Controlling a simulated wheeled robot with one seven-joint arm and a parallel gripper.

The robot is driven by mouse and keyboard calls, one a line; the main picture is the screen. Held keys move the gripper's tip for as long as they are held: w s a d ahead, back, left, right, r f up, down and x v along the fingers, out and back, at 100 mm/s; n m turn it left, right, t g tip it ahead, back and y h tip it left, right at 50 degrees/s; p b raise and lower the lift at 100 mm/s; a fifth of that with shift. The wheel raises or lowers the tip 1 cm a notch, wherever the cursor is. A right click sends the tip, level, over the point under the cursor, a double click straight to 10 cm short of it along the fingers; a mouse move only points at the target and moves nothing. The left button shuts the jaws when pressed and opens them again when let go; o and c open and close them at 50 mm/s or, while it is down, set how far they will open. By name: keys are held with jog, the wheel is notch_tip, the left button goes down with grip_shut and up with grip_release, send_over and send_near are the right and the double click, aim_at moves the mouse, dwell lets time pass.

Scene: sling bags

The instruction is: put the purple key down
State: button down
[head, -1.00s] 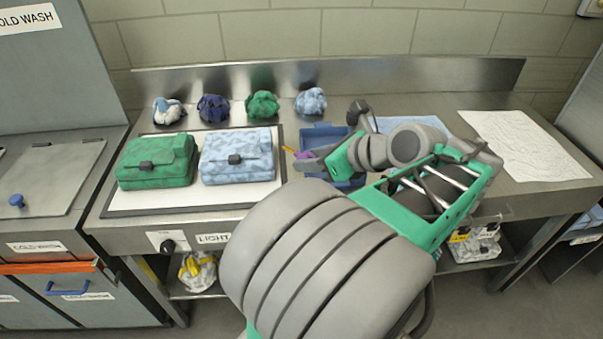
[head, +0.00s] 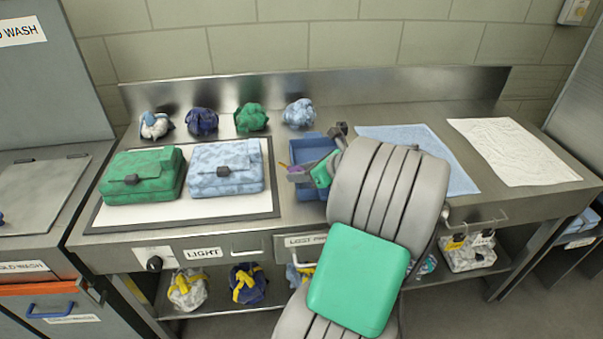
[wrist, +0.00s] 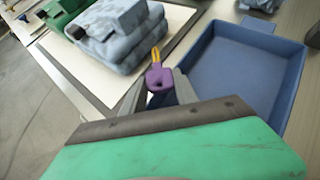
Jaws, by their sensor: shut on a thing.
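A purple key (wrist: 159,77) with a yellow shaft shows in the wrist view, between the fingertips of my gripper (wrist: 160,90). My gripper is shut on its purple head, and the yellow shaft points away from me. In the head view my gripper (head: 302,173) is small and partly covered by my arm, with a bit of purple at its tip. It is at the blue tray (head: 299,150), over or beside its left side. In the wrist view the blue tray (wrist: 285,92) is right of the key, and its visible floor is empty.
A green bag (head: 125,181) and a light-blue patterned bag (head: 226,181) lie on the white light panel (head: 160,214) to the left. Several crumpled bundles line the back. A blue cloth (head: 425,150) and a white cloth (head: 512,150) lie flat at right.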

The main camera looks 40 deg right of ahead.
jog(key=shift+f+p, duration=0.2)
jog(key=shift+p, duration=0.1)
jog(key=shift+f, duration=0.3)
jog(key=c, duration=0.9)
grip_release()
jog(key=shift+c, duration=0.2)
